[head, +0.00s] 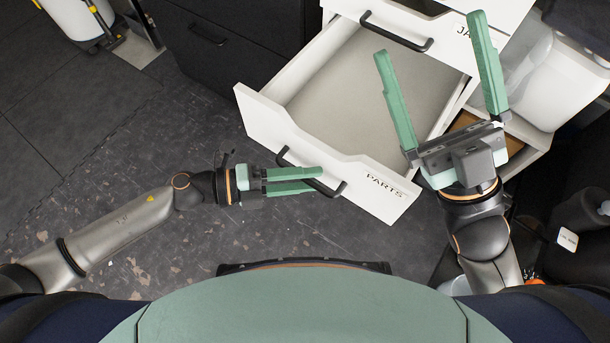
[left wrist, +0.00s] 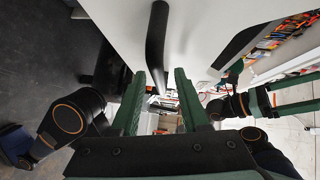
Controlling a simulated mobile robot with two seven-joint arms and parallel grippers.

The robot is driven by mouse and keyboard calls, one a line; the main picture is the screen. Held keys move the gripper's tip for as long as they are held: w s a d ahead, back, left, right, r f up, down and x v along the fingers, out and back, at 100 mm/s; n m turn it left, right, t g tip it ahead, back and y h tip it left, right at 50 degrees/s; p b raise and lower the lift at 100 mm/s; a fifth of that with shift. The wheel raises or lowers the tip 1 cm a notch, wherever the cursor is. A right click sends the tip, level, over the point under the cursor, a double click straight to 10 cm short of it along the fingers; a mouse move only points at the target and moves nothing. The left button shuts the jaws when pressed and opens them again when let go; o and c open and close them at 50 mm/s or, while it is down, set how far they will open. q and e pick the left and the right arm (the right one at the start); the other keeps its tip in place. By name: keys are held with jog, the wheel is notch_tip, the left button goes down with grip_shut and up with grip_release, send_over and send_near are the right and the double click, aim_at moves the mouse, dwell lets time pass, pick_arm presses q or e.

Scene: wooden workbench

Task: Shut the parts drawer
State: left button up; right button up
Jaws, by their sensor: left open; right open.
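The parts drawer (head: 262,118) is pulled out in the head view, with a white front marked PARTS and a pale interior that looks empty. Its black bar handle (head: 312,174) also shows in the left wrist view (left wrist: 157,40). My left gripper (head: 318,180) is open at the handle; its green fingers overlap the bar in the head view. In the left wrist view the bar lies in line with the gap between the fingers (left wrist: 160,74). I cannot tell whether they touch it. My right gripper (head: 428,35) is open and empty, above the drawer's right side.
Another white drawer front with a black handle (head: 396,32) is above the parts drawer, its label partly covered. A translucent container (head: 545,75) stands at the right. Dark cabinets (head: 225,50) stand behind. The dark floor (head: 120,165) at left is clear.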

pick_arm(q)
grip_shut()
dwell(0.4)
dwell(1.1)
